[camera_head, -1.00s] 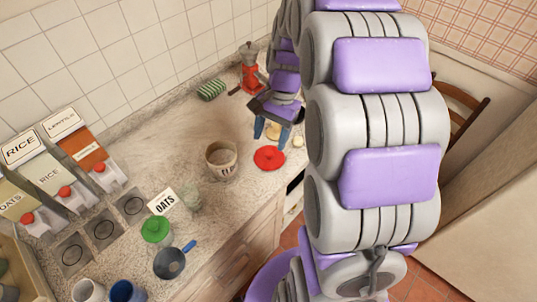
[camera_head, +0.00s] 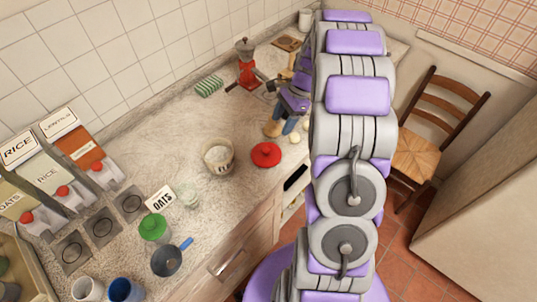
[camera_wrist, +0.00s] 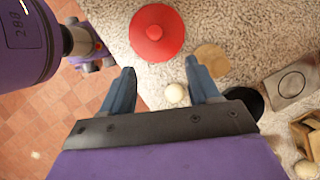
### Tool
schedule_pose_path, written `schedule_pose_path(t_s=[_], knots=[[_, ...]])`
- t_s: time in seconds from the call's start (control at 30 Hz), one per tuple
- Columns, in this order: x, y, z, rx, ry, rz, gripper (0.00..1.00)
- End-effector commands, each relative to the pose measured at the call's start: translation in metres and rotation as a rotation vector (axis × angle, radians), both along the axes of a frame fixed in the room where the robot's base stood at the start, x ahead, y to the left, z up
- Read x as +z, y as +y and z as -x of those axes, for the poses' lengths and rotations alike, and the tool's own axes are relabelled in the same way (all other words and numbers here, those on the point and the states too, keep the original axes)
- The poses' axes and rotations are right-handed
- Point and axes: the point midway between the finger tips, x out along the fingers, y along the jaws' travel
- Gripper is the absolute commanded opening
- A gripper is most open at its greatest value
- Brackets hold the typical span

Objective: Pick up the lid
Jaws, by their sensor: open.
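A round red lid (camera_head: 266,154) with a small knob lies flat on the speckled counter (camera_head: 230,120), near its front edge. It shows whole in the wrist view (camera_wrist: 157,32), just beyond my fingertips. My gripper (camera_wrist: 160,72) is open and empty, its two blue-grey fingers spread apart. In the head view my gripper (camera_head: 288,124) is above the counter, up and to the right of the lid, apart from it. A cream pot (camera_head: 218,156) with pale contents stands left of the lid.
A white ball (camera_wrist: 177,93) and a wooden disc (camera_wrist: 212,60) lie near my fingers. A red grinder (camera_head: 246,68) and a striped green cloth (camera_head: 209,86) are at the back. A blue-handled pan (camera_head: 168,261) is at the front left. A chair (camera_head: 425,150) stands right.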

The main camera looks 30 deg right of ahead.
Motion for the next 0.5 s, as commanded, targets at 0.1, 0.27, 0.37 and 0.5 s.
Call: schedule_pose_path(t_s=[0.1,0.27,0.37,0.5], knots=[[-0.024,0.014,0.001,0.003,0.003,0.002,0.61],[-0.046,0.023,0.000,0.003,0.000,0.002,0.61],[-0.054,0.023,-0.001,0.001,-0.002,0.000,0.61],[-0.059,0.024,-0.001,0.001,-0.002,-0.001,0.61]])
